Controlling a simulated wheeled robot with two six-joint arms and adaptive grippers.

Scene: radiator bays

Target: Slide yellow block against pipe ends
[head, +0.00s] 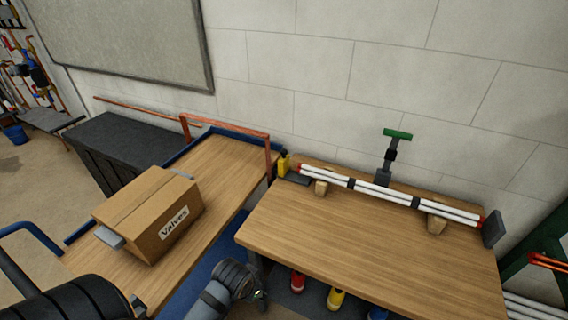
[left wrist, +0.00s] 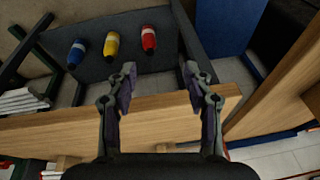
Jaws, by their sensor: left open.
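The yellow block (head: 283,165) stands upright on a dark plate (head: 294,179) at the back left corner of the right table. Just right of it are the red left ends (head: 299,168) of the white pipes (head: 400,199), with a small gap visible. The pipes lie bundled on wooden supports. A dark stop block (head: 493,229) stands by their red right ends. My left gripper (head: 258,295) is low before the table's front left corner, well away from the yellow block. In the left wrist view my left gripper (left wrist: 158,72) is open and empty. My right gripper is not in view.
A green-handled clamp (head: 388,155) stands behind the pipes. The table's front (head: 350,250) is clear. A "Valves" carton (head: 150,215) sits on the left bench. A copper-coloured frame (head: 268,150) rises beside the block. Coloured bottles (left wrist: 112,44) lie below the table edge (left wrist: 60,125).

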